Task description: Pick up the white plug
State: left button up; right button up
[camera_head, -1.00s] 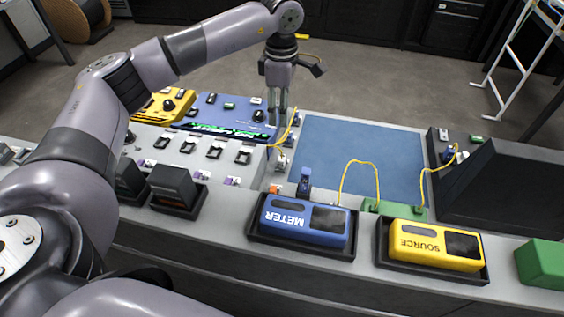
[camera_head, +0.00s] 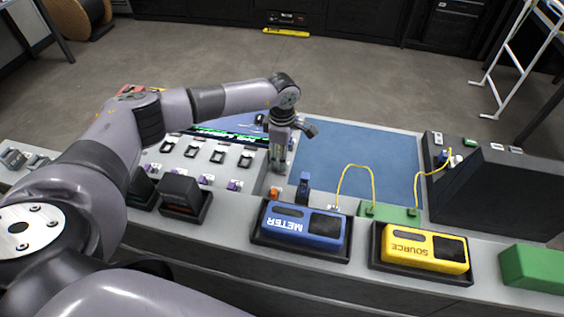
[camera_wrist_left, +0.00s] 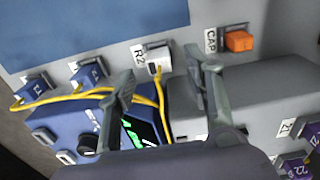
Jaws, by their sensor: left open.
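The white plug (camera_wrist_left: 158,62) sits at the label R2 in the left wrist view, with a yellow cable running from it. My left gripper (camera_wrist_left: 160,68) is open, with one finger on each side of the plug and nothing held. In the head view my left gripper (camera_head: 278,167) points down at the left edge of the blue mat and hides the plug. I cannot tell whether the fingers touch the plug. My right gripper is not in view.
An orange cap (camera_wrist_left: 238,41) sits beside the plug. Blue plugs (camera_wrist_left: 88,73) with yellow cable are on the other side. The blue meter (camera_head: 303,225) and yellow source (camera_head: 425,248) stand in front.

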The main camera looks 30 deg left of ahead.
pick_arm(q)
jog(key=shift+f, duration=1.3)
jog(key=shift+c, duration=0.4)
jog(key=c, duration=0.9)
